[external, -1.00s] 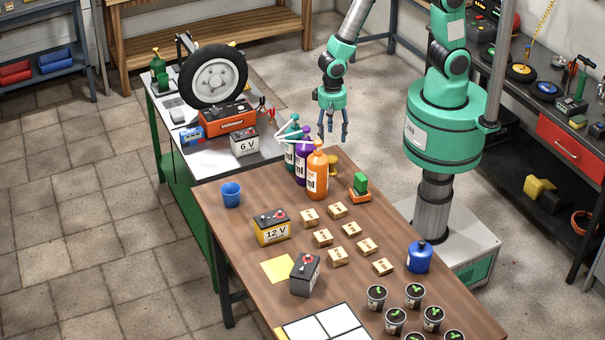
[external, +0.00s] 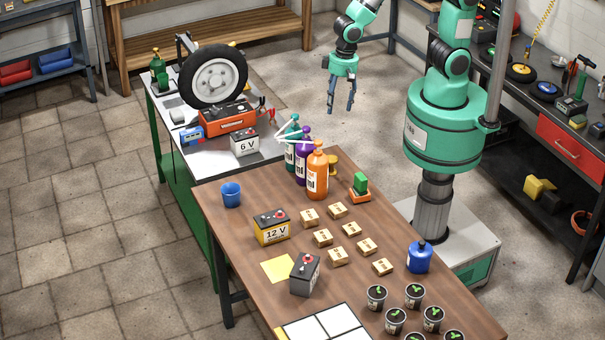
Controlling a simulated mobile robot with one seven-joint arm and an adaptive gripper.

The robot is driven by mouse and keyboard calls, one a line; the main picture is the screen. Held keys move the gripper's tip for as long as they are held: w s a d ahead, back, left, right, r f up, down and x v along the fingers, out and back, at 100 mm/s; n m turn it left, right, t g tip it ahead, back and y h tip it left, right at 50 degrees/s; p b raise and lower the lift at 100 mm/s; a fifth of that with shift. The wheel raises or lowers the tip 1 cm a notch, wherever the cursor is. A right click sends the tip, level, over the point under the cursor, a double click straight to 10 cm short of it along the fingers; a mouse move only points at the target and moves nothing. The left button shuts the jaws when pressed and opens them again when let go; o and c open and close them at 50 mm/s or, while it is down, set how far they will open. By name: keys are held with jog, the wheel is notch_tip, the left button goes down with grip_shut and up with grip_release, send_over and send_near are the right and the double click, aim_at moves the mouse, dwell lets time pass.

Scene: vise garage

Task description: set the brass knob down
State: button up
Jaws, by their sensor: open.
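A brass-coloured piece that looks like the brass knob (external: 333,164) stands on the brown table (external: 230,237), just behind and right of the orange bottle (external: 317,174). The bottle hides part of it. My gripper (external: 341,108) hangs in the air above and beyond the table's far edge, fingers pointing down. Its fingers are apart with nothing between them. It is clear of the brass piece.
Purple (external: 302,158) and teal (external: 291,148) pump bottles crowd beside the orange one. A green-and-orange item (external: 360,187) stands to the right. Small cardboard boxes (external: 323,237), batteries (external: 271,227) and potted seedlings (external: 376,297) fill the table's nearer part.

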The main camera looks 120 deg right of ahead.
jog(key=s+a+r+n+t, duration=0.1)
jog(key=s+r+n, duration=0.5)
jog(key=r, duration=0.6)
jog(key=s+a+r+n+t, duration=0.2)
jog(key=s+r+n, duration=0.3)
jog(key=s+r, duration=0.5)
notch_tip(320, 180, up, 2)
jog(key=shift+s+a+r+n+t, duration=0.1)
jog(key=shift+s+a+n+t, duration=0.15)
jog(key=shift+s+n+t, duration=0.25)
jog(key=shift+w, duration=0.2)
notch_tip(320, 180, down, 5)
jog(key=b, duration=0.5)
